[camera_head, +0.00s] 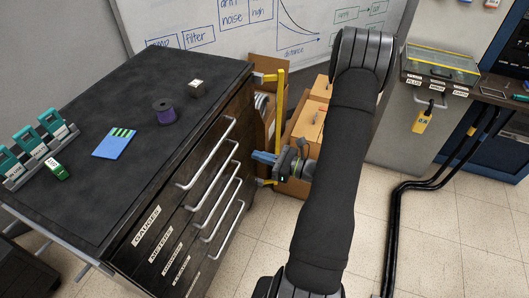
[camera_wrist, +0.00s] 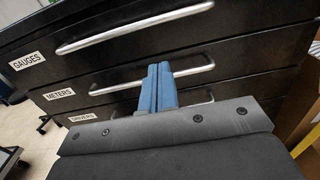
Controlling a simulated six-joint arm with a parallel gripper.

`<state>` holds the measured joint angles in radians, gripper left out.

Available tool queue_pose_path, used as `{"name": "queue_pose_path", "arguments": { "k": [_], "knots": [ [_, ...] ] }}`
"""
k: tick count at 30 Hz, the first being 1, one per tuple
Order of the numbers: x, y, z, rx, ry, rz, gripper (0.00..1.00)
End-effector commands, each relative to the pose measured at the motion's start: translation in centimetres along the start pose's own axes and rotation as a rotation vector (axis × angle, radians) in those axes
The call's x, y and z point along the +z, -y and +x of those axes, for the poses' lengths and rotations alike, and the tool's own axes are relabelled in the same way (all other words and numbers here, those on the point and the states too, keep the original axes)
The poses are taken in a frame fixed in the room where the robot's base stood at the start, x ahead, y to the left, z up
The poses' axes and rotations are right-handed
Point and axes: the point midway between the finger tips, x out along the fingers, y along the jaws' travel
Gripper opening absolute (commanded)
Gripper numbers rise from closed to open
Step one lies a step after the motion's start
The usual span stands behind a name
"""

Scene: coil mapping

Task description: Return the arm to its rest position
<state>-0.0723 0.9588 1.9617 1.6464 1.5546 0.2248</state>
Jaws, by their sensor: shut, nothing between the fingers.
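My gripper (camera_head: 264,157) is in the head view at the right of the black drawer cabinet (camera_head: 96,105), its blue fingers pointing left toward the drawer fronts. In the wrist view my gripper (camera_wrist: 159,70) has its two blue fingers together, with nothing between them. The fingers lie in front of the drawer handle (camera_wrist: 195,70) beside the METERS label (camera_wrist: 59,94); I cannot tell whether they touch it. The drawers look closed.
On the cabinet top are a purple spool (camera_head: 164,111), a small metal block (camera_head: 196,88), a blue-green card (camera_head: 115,143) and a rack of teal devices (camera_head: 40,143). Cardboard boxes (camera_head: 308,122) stand behind my gripper. Black cables (camera_head: 398,215) run along the floor at right.

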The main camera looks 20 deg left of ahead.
Motion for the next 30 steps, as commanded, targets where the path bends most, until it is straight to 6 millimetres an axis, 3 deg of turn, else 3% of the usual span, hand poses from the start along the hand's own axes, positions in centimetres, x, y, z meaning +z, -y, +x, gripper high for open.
{"name": "queue_pose_path", "arguments": {
  "k": [16, 30],
  "knots": [
    [0.0, 0.0, 0.4, 0.002, 0.000, 0.000, 0.00],
    [0.0, -0.1, 7.3, 0.004, -0.001, -0.001, 0.00]
  ]
}}
